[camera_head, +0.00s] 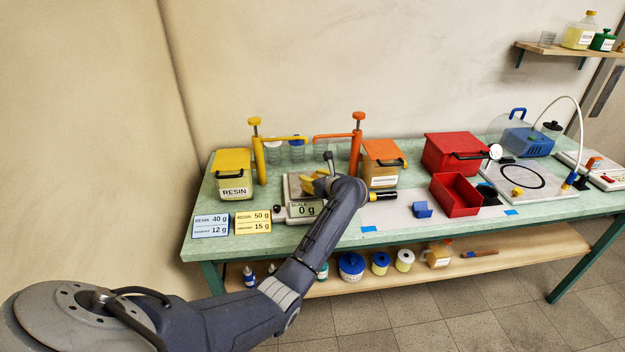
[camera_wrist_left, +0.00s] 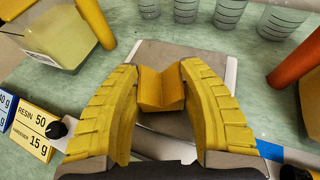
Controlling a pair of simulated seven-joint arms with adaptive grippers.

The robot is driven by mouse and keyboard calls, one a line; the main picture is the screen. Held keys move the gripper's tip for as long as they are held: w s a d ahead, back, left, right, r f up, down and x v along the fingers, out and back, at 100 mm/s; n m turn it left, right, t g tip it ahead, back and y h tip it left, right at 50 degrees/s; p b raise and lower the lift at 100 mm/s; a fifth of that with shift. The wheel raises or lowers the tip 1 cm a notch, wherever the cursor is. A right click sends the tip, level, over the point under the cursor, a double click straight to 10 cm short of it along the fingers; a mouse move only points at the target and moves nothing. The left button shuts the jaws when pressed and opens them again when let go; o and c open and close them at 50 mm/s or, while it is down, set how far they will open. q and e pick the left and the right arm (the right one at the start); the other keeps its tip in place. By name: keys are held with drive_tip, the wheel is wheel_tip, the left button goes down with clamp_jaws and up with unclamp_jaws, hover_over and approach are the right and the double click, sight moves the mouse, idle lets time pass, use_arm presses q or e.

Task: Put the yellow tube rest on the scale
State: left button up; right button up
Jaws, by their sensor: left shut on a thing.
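The scale (camera_head: 293,187) stands on the green table and its display reads 0 g. My left gripper (camera_head: 314,184) is over the scale's plate, its yellow fingers partly covered by my arm. In the left wrist view, the fingers (camera_wrist_left: 158,82) are shut on the yellow tube rest (camera_wrist_left: 161,91), a small block with a V-shaped top. The grey scale plate (camera_wrist_left: 182,52) lies beneath it. Whether the rest touches the plate is hard to tell. My right gripper is not in view.
A yellow resin box (camera_head: 233,173) and yellow pump stand left of the scale. An orange pump (camera_head: 356,145) and orange box (camera_head: 382,163) stand right. Weight cards (camera_head: 252,222) lie front left. Clear cups (camera_wrist_left: 228,14) stand behind the scale. A blue rest (camera_head: 422,209) and red bins lie farther right.

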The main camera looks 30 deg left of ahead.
use_arm(q)
drive_tip(key=shift+f, duration=0.55)
drive_tip(key=o, duration=1.3)
